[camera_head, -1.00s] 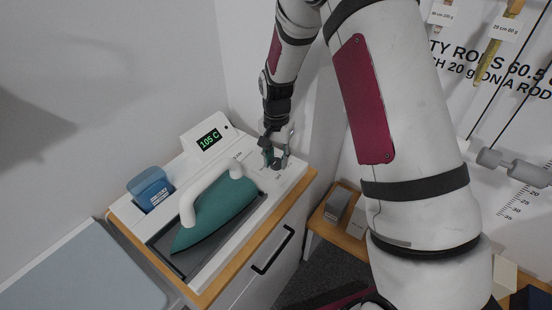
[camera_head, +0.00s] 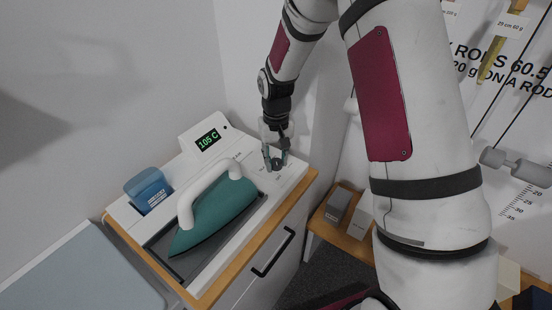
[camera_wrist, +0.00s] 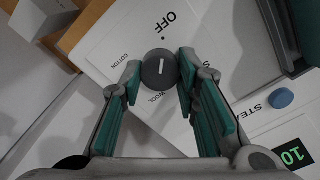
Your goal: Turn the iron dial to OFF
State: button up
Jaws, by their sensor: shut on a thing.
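The iron dial (camera_wrist: 158,70) is a small dark grey round knob with a white line, on a white panel. Around it, "OFF" is printed at the top, "COTTON" at the left and "WOOL" below. The white line runs roughly up and down in the wrist view; which end marks the setting I cannot tell. My gripper (camera_wrist: 160,74) is shut on the dial, a teal-padded finger on either side. In the head view my gripper (camera_head: 274,162) points down at the station's back right corner, largely hiding the dial. The teal iron (camera_head: 215,215) with its white handle rests beside it.
A display (camera_head: 209,139) reads 105 C. A blue water tank (camera_head: 148,188) stands at the station's left. A blue button (camera_wrist: 280,97) lies right of the dial in the wrist view. A wall is close behind; a wooden shelf with blocks (camera_head: 338,205) is at the right.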

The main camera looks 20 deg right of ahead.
aim_at(276, 161)
dwell(0.5)
jog(key=o, duration=1.2)
jog(key=shift+c, duration=0.2)
notch_tip(276, 161, up, 12)
